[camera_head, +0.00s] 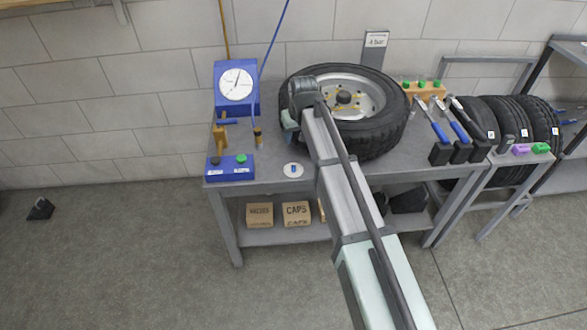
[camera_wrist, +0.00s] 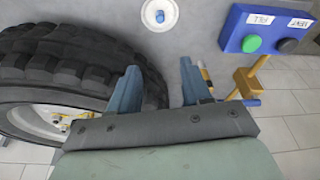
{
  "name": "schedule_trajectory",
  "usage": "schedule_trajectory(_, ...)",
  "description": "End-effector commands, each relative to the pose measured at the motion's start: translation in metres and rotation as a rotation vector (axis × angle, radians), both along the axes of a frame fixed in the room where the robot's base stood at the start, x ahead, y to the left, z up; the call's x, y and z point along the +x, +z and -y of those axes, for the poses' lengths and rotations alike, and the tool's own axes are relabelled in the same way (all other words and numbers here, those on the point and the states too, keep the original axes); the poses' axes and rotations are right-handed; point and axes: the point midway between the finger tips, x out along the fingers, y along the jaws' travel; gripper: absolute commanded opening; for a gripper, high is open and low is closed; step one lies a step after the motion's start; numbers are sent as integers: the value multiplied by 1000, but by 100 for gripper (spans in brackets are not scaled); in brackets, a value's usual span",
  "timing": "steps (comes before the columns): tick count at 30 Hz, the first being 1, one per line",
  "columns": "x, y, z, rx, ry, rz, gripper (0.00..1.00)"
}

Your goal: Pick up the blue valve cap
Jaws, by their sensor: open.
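The blue valve cap (camera_head: 294,168) is a small blue piece on a white round dish (camera_head: 287,172) near the front edge of the grey bench. In the wrist view the cap (camera_wrist: 159,16) sits on the dish (camera_wrist: 148,22) at the top. My gripper (camera_wrist: 158,80) is open and empty, its two blue-grey fingers apart, with the cap beyond the fingertips. In the head view my gripper (camera_head: 290,125) is above the bench beside the tyre, behind the dish. Its fingertips are partly hidden there by the wrist.
A large tyre (camera_head: 392,135) lies on the bench, close beside my gripper. A blue gauge (camera_head: 222,72), a blue button box (camera_head: 230,172) and a brass-coloured fitting (camera_head: 258,138) stand to the left. Tools with blue handles (camera_head: 440,132) are at right. The bench around the dish is clear.

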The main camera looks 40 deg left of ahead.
Motion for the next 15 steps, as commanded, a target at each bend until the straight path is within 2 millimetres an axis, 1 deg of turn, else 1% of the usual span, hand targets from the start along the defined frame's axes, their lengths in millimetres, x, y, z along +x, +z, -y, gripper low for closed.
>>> schedule_trajectory(1,9,-1,-12,-21,21,-13,48)
schedule_trajectory(3,11,-2,-15,-51,52,-30,48)
schedule_trajectory(5,8,-3,-12,-81,90,-50,48)
schedule_trajectory(6,3,-4,-7,-101,116,-60,48)
schedule_trajectory(8,0,-5,-3,-118,145,-70,48)
schedule_trajectory(11,-1,-8,-2,-127,173,-71,48)
schedule_trajectory(14,-1,-18,-3,-129,179,-71,48)
schedule_trajectory(15,0,-24,-3,-129,179,-71,48)
